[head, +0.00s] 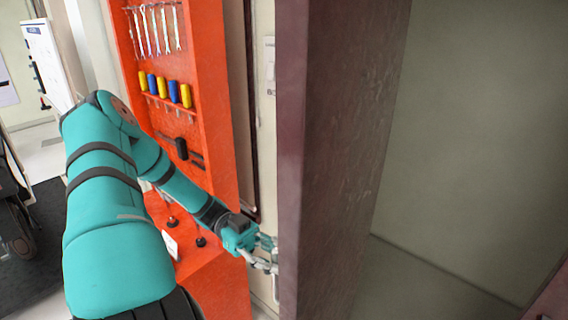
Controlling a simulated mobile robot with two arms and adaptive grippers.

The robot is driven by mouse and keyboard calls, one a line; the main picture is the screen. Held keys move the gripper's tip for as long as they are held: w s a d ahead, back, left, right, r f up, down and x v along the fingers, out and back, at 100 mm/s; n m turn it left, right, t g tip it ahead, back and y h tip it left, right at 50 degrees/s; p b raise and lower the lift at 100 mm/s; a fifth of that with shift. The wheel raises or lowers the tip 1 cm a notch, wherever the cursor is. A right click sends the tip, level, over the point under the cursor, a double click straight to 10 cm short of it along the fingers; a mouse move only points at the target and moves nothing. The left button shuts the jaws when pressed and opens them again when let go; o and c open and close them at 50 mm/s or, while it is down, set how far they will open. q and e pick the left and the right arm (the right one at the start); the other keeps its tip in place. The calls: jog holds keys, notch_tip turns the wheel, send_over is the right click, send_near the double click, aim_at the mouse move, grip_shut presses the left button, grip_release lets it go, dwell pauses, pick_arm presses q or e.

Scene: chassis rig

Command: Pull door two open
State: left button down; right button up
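A tall dark maroon door-like panel (345,150) stands upright in the middle of the head view, its narrow edge turned partly toward me. I see no number on it, so I cannot tell whether it is door two. My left arm reaches in from the left. Its gripper (268,254) is at the left side of the panel's edge, low down. A small pale metal part, perhaps a handle, shows at the fingertips. The panel hides part of this spot, so I cannot tell whether the fingers are closed on it. My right gripper is out of view.
An orange tool rack (215,100) with wrenches and yellow and blue handles stands behind my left arm. Right of the panel is an open space with a plain beige wall (480,150) and grey floor. A maroon edge shows at the bottom right corner.

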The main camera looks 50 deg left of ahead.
pick_arm(q)
jog(key=c, duration=1.3)
grip_release()
jog(key=shift+c, duration=0.2)
jog(key=s+a, duration=0.2)
jog(key=a, duration=0.9)
jog(key=shift+a, duration=0.4)
jog(key=shift+s, duration=0.1)
jog(key=shift+f, duration=0.1)
